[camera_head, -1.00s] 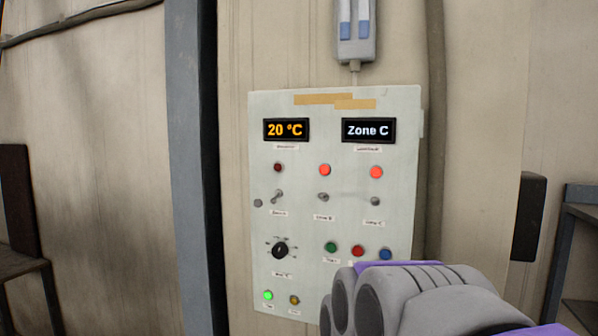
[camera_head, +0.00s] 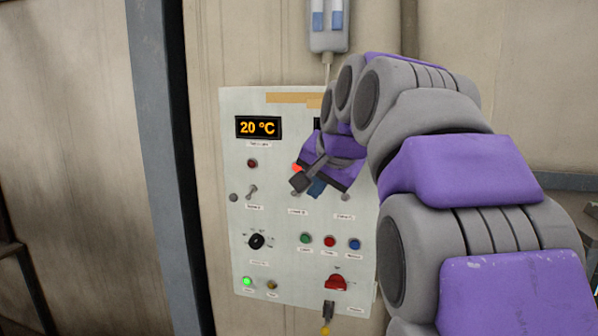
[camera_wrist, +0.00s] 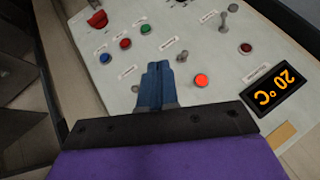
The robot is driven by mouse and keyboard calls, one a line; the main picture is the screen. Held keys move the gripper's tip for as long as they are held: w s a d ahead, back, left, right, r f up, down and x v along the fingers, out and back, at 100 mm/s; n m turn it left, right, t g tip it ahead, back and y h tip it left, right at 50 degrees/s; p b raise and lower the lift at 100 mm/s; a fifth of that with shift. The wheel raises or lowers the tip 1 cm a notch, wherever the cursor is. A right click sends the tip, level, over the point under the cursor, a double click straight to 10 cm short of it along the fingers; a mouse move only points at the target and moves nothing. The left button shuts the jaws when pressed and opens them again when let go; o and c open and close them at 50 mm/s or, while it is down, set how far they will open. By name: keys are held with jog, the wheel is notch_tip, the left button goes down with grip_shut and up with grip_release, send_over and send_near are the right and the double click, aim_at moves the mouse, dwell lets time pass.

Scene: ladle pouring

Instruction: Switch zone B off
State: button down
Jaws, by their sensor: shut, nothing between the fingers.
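The pale control panel (camera_head: 285,265) hangs on the wall, with a row of zone toggles below lamps. The zone B lamp (camera_wrist: 201,80) glows red in the wrist view; in the head view my gripper partly covers it. The zone B switch (camera_wrist: 182,57) is a small metal toggle beside my fingertips; its lever position is hard to tell. My gripper (camera_wrist: 156,66) is shut and empty, its blue fingers close to the panel between zones B and C. It also shows in the head view (camera_head: 317,189). Contact with the switch cannot be told.
The zone A toggle (camera_head: 252,192) sits left, under a dark lamp (camera_head: 252,163). The zone C toggle (camera_head: 345,197) is right of my gripper. Green, red and blue buttons (camera_head: 330,241), a black knob (camera_head: 256,241) and a red rotary switch (camera_head: 336,283) lie below. The temperature display (camera_head: 258,128) reads 20 °C.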

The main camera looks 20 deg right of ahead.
notch_tip(320, 180, up, 7)
jog(key=w+d+t+p, duration=0.1)
jog(key=d, duration=0.1)
jog(key=shift+w+m+p, duration=0.3)
jog(key=shift+m, duration=0.1)
jog(key=p, duration=0.1)
send_over(295, 193)
jog(key=s+d, duration=0.2)
notch_tip(295, 193, down, 7)
jog(key=f, duration=0.1)
jog(key=a+f, duration=0.1)
jog(key=shift+w+a+f, duration=0.2)
jog(key=shift+f, duration=0.2)
jog(key=shift+f, duration=0.1)
